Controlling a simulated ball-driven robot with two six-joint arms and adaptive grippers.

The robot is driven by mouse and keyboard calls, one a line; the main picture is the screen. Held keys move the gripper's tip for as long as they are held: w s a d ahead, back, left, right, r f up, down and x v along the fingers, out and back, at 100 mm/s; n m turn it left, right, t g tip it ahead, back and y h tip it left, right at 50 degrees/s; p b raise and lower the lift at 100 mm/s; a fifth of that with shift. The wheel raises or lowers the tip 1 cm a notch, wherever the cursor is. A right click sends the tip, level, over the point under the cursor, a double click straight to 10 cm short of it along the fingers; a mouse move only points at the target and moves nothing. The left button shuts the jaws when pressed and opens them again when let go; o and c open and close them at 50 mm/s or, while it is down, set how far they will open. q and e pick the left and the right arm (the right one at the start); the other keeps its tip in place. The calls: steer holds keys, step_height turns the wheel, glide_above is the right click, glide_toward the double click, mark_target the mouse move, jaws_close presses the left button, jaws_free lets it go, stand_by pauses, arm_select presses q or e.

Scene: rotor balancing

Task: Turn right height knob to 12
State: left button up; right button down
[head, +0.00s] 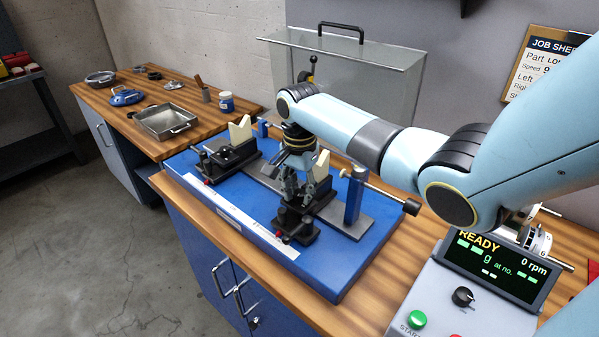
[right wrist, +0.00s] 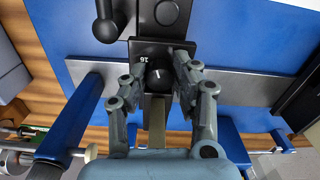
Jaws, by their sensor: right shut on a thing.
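The right height knob (right wrist: 158,76) is a small black round knob with a white pointer mark, on the black right support. In the right wrist view it sits between the fingertips of my right gripper (right wrist: 160,70), which is shut on it. A white number that looks like 16 shows beside the knob; other dial numbers are hidden or too small. In the head view my right gripper (head: 291,184) reaches down onto the right support (head: 298,225), and the knob is hidden behind the fingers. My left gripper is in neither view.
The left support (head: 228,158) stands on the same blue base (head: 340,285). A blue post (head: 354,198) with a rod stands right of the right support. A clear guard (head: 370,75) rises behind. The control box (head: 455,305) reads READY, 0 rpm. A metal tray (head: 165,121) lies on the far bench.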

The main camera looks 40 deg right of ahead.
mark_target(299, 192)
steer(key=shift+w+m, duration=0.1)
steer(key=shift+m, duration=0.7)
steer(key=c, duration=1)
jaws_free()
steer(key=shift+r, duration=0.15)
step_height(299, 192, up, 12)
steer(key=shift+f, duration=0.1)
